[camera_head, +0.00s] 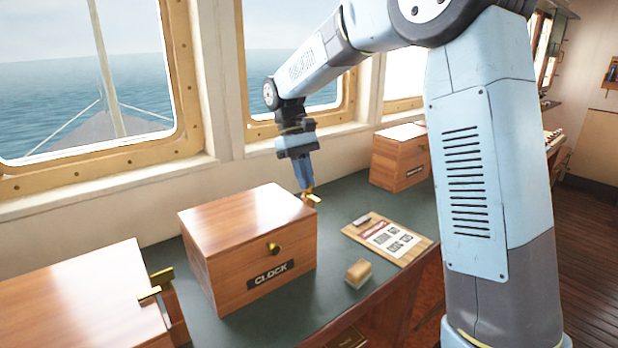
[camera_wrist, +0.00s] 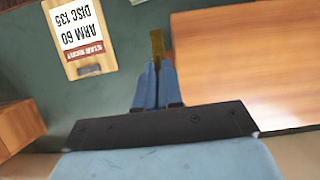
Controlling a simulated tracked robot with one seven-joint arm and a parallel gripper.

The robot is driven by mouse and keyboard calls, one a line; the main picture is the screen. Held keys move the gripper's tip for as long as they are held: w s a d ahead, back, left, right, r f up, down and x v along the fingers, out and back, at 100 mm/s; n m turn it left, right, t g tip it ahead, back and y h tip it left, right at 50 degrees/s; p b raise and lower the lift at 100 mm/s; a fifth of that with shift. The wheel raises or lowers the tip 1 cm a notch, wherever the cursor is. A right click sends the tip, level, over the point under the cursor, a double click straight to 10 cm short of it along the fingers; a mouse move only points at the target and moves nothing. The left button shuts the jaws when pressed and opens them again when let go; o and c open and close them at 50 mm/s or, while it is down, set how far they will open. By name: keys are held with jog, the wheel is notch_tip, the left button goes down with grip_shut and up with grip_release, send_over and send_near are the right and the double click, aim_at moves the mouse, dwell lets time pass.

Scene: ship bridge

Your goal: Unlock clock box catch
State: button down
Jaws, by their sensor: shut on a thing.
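The clock box (camera_head: 235,225) is a closed wooden box with a black "CLOCK" label and a round brass fitting (camera_head: 274,248) on its front. My gripper (camera_head: 306,187) points down at the box's right side. Its blue fingers are shut on a brass catch (camera_head: 312,198), seen as a small bar just beyond the fingertips. In the wrist view, my gripper (camera_wrist: 155,68) holds the brass catch (camera_wrist: 157,45) close beside the edge of the clock box (camera_wrist: 245,60). The fingers hide part of the catch, and its join to the box is not clear.
A wooden box (camera_head: 75,300) with a brass catch (camera_head: 155,286) stands at left. Another box (camera_head: 400,160) stands at the back right. A clipboard (camera_head: 425,243) and a small wooden block (camera_head: 358,272) lie on the green desk top (camera_head: 335,205). Windows line the back.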

jog(key=shift+d, duration=0.1)
jog(key=c, duration=1.3)
grip_release()
jog(key=v, duration=1.3)
jog(key=shift+w+r, duration=0.2)
jog(key=shift+r, duration=0.1)
